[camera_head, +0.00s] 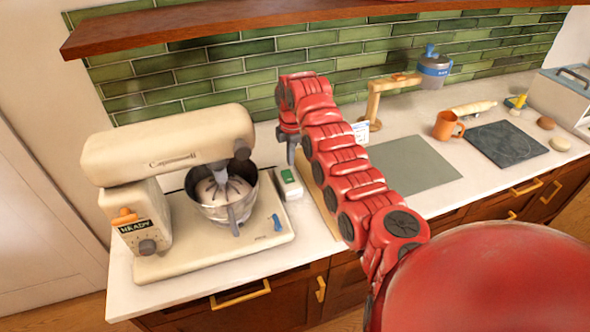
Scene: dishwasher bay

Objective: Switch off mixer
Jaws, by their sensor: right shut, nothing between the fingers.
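The cream stand mixer (165,148) stands on the counter at the left. Its metal bowl (222,208) sits on its base with a beater inside. The mixer's side has an orange part (124,213), a dark label reading READY (133,226) and a grey round knob (147,247). A small blue lever (276,222) is on the base. My right gripper (291,154) is shut and empty, pointing down just right of the mixer head, apart from it in the picture. My red right arm reaches up from the lower right. My left gripper is out of view.
A small white box with a green top (288,177) lies right of the bowl, below my gripper. A wooden shelf (215,22) runs above the counter. An orange mug (446,125), a dark slate board (506,144) and a blue-grey container (434,68) are at the right.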

